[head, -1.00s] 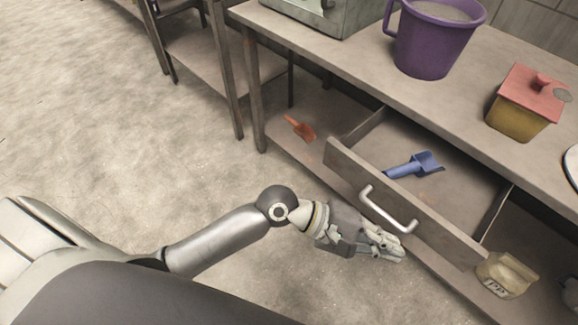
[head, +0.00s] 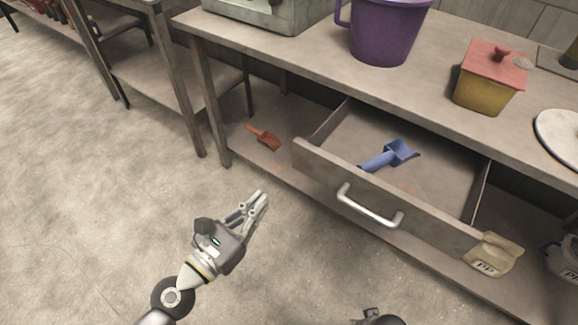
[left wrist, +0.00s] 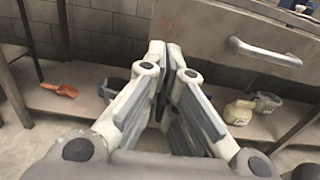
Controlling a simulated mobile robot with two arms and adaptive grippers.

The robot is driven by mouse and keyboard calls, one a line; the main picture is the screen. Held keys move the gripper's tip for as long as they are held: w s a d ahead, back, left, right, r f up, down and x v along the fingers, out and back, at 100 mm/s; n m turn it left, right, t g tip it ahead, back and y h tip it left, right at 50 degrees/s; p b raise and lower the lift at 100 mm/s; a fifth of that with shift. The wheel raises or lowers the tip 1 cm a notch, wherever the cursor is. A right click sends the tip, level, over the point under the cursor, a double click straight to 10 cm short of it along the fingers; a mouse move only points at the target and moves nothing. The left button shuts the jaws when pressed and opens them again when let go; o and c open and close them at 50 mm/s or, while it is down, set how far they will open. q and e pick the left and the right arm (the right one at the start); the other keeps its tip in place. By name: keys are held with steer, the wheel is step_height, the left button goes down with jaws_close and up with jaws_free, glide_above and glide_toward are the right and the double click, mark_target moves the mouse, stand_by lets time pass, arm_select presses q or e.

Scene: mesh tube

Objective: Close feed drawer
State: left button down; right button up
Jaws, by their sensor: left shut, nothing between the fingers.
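The feed drawer (head: 430,220) is pulled out from under the worktop, and its inside shows. Its front carries a curved metal handle (head: 368,212), which also shows at the upper right of the left wrist view (left wrist: 265,53). A blue scoop (head: 390,155) lies inside the drawer. My left gripper (head: 260,198) is shut and empty, left of and in front of the drawer front, apart from it. My right gripper's fingers are not visible.
The worktop holds a purple bucket (head: 385,35), a red-lidded yellow box (head: 488,85) and a white round plate (head: 560,138). The floor left of the drawer is clear.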

arm_select(q)
steer(key=p, duration=0.1)
glide_toward(298, 162)
steer(key=x, duration=0.6)
steer(key=shift+w+d, duration=0.3)
steer(key=shift+w, duration=0.25)
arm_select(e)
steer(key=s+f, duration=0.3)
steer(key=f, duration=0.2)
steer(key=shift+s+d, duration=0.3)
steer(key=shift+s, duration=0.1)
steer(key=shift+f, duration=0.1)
